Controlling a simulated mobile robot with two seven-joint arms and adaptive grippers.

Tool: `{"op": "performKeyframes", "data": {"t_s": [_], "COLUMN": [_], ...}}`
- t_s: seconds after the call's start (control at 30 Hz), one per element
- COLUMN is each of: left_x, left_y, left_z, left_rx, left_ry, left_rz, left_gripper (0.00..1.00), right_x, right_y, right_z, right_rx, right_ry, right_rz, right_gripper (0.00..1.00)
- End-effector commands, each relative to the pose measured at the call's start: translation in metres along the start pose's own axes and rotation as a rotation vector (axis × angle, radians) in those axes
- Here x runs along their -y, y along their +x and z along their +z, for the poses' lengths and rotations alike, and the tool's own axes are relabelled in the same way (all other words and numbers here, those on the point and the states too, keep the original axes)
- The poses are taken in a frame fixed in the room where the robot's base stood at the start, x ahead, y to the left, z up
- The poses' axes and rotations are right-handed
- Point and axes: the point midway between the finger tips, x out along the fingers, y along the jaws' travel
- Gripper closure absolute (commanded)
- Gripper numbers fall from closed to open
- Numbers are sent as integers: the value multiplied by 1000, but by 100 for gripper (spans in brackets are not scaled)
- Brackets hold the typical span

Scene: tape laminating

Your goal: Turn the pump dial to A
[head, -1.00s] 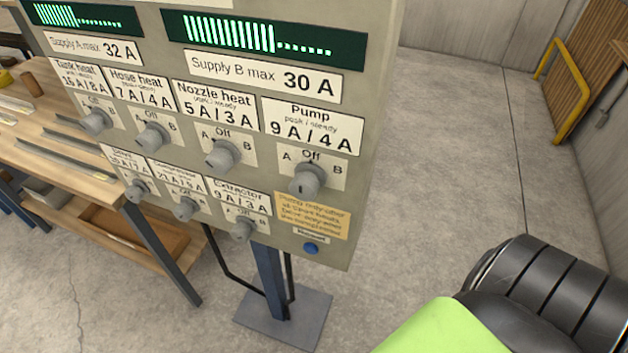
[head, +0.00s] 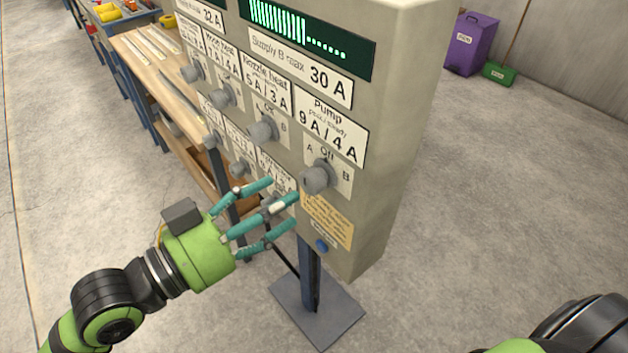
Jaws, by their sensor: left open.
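The pump dial (head: 318,178) is a grey knob at the lower right of the grey control panel (head: 405,130), under the "Pump 9 A / 4 A" label (head: 331,122). Its plate shows A on the left, Off at the top and B on the right. The knob's pointer is too small to read surely. My left gripper (head: 281,208) is open and empty, its teal fingers pointing right, in front of the panel's lower row, left of and below the pump dial. Its fingers hide part of the extractor dial. My right gripper is not visible; only part of my right arm shows at lower right.
Other dials, such as the nozzle heat dial (head: 262,131), sit left of the pump dial. A wooden workbench (head: 160,75) stands behind at left. Floor right of the panel is clear.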

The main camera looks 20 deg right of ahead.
Motion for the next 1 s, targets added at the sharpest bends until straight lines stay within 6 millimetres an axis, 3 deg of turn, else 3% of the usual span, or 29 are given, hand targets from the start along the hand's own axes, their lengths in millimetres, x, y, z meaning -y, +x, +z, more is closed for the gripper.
{"op": "performKeyframes", "data": {"t_s": [0.2,0.4,0.77,0.87,0.9,0.93,1.0], "left_x": [1,1,1,1,1,1,1], "left_y": [33,56,62,62,62,62,62], "left_z": [-5,-3,0,0,0,0,0], "left_rx": [-3,-2,-1,-1,-1,-1,-1], "left_ry": [-5,-2,0,0,0,0,0], "left_rz": [-1,-3,-4,-4,-4,-4,-4], "left_gripper": [40,40,40,76,92,96,96], "right_x": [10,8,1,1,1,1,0], "right_y": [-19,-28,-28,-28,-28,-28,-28], "right_z": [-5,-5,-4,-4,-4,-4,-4], "right_rx": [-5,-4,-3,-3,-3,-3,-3], "right_ry": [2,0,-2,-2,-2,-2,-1], "right_rz": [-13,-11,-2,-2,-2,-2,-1], "right_gripper": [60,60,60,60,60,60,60]}}
